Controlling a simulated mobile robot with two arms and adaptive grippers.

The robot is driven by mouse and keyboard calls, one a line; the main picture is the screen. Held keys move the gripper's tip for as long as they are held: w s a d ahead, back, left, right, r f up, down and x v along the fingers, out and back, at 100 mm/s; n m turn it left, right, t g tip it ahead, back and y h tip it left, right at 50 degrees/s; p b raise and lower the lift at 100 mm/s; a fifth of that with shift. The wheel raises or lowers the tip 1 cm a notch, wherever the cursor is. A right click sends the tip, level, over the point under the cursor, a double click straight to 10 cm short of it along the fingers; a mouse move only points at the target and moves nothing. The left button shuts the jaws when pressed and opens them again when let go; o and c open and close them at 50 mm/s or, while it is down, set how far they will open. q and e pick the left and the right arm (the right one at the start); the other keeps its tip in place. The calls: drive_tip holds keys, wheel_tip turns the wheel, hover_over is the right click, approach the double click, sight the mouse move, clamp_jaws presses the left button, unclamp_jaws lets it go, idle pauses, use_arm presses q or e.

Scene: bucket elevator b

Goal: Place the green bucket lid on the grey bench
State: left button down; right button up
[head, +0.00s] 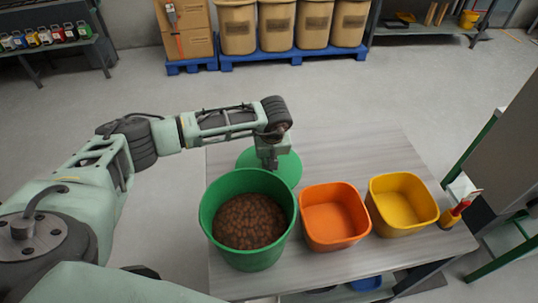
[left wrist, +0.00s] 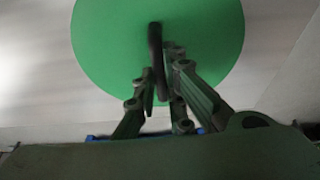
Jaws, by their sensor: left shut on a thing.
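The green bucket lid (head: 290,170) is a round disc at the grey bench (head: 330,155), behind the green bucket (head: 215,192). My left gripper (head: 270,163) points down over the lid and is shut on its dark handle. In the left wrist view the lid (left wrist: 205,50) fills the upper middle, with its handle (left wrist: 155,45) between the fingers of my left gripper (left wrist: 157,90). I cannot tell whether the lid touches the bench top. The green bucket is uncovered and holds brown round pieces. My right gripper is not in view.
An orange tub (head: 334,236) and a yellow tub (head: 402,222) stand right of the bucket on the bench. A red and yellow tool (head: 456,212) lies at the right edge. The bench's back right is clear. Several tan bins (head: 276,25) stand on blue pallets behind.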

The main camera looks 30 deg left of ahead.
use_arm(q)
drive_tip(key=c, duration=2.3)
unclamp_jaws()
drive_tip(key=o, duration=0.5)
drive_tip(key=b+v, duration=0.4)
drive_tip(key=v, duration=0.8)
